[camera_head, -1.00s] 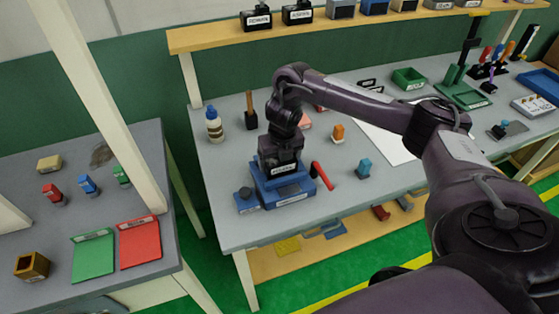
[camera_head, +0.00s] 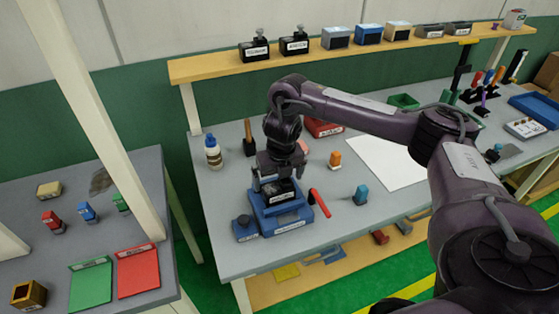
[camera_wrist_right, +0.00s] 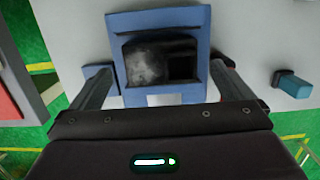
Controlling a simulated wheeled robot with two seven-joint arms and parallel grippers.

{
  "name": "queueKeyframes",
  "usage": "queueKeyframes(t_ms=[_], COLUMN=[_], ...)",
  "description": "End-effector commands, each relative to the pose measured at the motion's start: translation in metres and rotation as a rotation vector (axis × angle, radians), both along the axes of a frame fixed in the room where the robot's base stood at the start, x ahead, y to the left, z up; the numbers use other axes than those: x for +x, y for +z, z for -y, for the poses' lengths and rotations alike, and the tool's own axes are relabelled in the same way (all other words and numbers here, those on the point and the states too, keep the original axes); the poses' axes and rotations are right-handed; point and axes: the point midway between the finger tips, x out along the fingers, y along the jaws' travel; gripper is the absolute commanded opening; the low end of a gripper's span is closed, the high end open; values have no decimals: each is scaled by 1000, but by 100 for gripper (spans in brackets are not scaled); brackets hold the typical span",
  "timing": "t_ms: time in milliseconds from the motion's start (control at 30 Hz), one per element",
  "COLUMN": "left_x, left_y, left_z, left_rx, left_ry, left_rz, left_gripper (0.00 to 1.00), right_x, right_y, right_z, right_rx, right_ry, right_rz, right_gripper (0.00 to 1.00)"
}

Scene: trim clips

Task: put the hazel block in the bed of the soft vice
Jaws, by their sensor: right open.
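The blue vice (camera_head: 290,217) stands near the front left of the grey bench, with a red handle (camera_head: 319,203) at its right. In the right wrist view, the vice (camera_wrist_right: 125,25) shows a dark middle with a mottled grey part (camera_wrist_right: 148,65) and a black recess beside it. I cannot tell whether the hazel block is in there. My right gripper (camera_head: 278,178) is directly above the vice, pointing down. Its fingers (camera_wrist_right: 152,90) are apart, with nothing held between them. No block is clearly hazel; a tan block (camera_head: 49,189) lies on the left table. My left gripper is not in view.
A white-and-blue bottle (camera_head: 213,152), a wooden-handled brush (camera_head: 248,138), an orange piece (camera_head: 335,159) and a blue piece (camera_head: 361,195) stand around the vice. A white sheet (camera_head: 390,163) lies to the right. A shelf (camera_head: 340,55) runs across the back.

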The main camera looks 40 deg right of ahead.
Motion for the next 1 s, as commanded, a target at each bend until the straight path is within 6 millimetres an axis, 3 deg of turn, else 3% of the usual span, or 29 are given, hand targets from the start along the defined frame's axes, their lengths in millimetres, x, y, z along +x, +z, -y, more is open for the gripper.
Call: queueKeyframes(t_ms=[33,100,367,1000], left_x=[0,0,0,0], left_y=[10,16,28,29], left_z=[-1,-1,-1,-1], left_rx=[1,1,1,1], left_ry=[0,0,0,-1], left_rz=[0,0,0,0], left_gripper=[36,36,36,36], right_x=[0,-3,-8,-10], right_y=[19,32,64,69], right_z=[1,0,-2,-2], right_rx=[-3,-2,-1,0], right_ry=[1,0,0,-1], right_rz=[7,5,3,-1], right_gripper=[100,100,100,100])
